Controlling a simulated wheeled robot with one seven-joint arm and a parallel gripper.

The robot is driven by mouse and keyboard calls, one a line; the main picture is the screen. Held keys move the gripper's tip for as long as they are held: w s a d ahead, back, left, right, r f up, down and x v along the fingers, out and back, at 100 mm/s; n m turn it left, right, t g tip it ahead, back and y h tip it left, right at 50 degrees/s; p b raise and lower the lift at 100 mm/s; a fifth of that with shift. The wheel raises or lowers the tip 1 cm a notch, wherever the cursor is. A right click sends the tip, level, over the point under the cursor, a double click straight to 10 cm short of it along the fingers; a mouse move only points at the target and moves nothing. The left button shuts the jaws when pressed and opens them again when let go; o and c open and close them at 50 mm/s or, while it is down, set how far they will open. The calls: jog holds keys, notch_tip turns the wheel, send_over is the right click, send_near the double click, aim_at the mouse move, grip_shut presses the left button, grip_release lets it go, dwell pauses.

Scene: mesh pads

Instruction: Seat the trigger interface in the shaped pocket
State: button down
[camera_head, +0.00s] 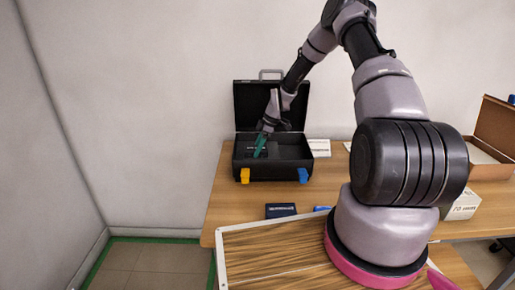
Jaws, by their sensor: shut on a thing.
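The black case (274,167) stands open on the wooden table with its lid raised against the wall. My gripper (264,137) reaches down into the left part of the case. It is shut on a small green thing (260,148), which appears to be the trigger interface and looks tilted. The green thing is over or inside the left half of the case; I cannot tell whether it touches the floor of the case. The shaped pocket cannot be made out at this size.
A yellow latch (245,176) and a blue latch (303,175) are on the case front. A dark blue box (281,210) lies in front of the case. A white item (319,147) lies right of it. A cardboard box (492,140) stands far right.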

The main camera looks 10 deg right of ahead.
grip_release()
jog(key=s+d+r+m+h, duration=0.1)
jog(key=s+d+r+m, duration=0.1)
jog(key=r, duration=0.7)
jog(key=s+d+r+m+t, duration=0.1)
jog(key=s+r, duration=0.2)
jog(key=r, duration=0.5)
jog(key=s+d+r+m+h, duration=0.1)
jog(key=s+d+r+m, duration=0.1)
jog(key=r, duration=0.7)
jog(key=s+r+m+t+h, duration=0.15)
jog(key=s+r+m, duration=0.35)
jog(key=s+r, duration=0.55)
jog(key=s+r+m+t, duration=0.1)
jog(key=s+r+m, duration=0.1)
jog(key=s, duration=0.4)
jog(key=s+r+m+t, duration=0.1)
jog(key=s+r+m, duration=0.2)
jog(key=s, duration=0.4)
jog(key=s+r+m+t+y, duration=0.1)
jog(key=s+r+m, duration=0.2)
jog(key=s+m, duration=0.2)
jog(key=shift+s+r+t, duration=0.15)
jog(key=shift+s+t, duration=0.2)
jog(key=shift+s, duration=0.45)
